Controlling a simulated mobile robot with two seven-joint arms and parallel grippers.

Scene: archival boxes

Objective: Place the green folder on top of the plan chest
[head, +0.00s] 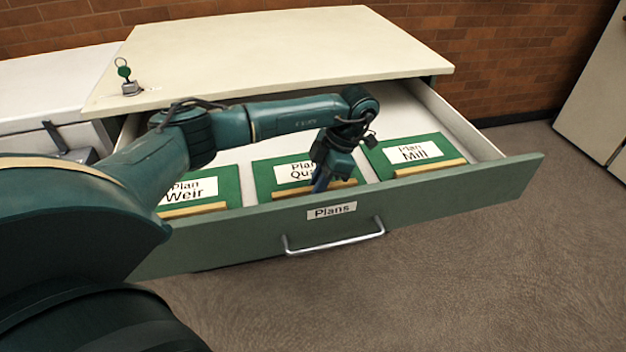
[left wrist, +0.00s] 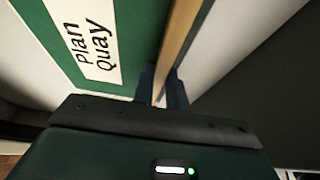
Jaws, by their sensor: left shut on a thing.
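Three green folders with white labels and wooden strips along their front edges lie in the open drawer of the plan chest (head: 270,45). They are Plan Weir (head: 228,184) at left, Plan Quay (head: 264,180) in the middle and Plan Mill (head: 430,143) at right. My left gripper (head: 321,184) reaches down into the drawer at the Plan Quay folder. In the left wrist view its fingers (left wrist: 163,88) are shut on the wooden strip of the Plan Quay folder (left wrist: 130,30). The folder still lies in the drawer. My right gripper is not in view.
The drawer front (head: 440,205) carries a "Plans" label and a metal handle (head: 335,243). A white cabinet (head: 50,85) stands at left.

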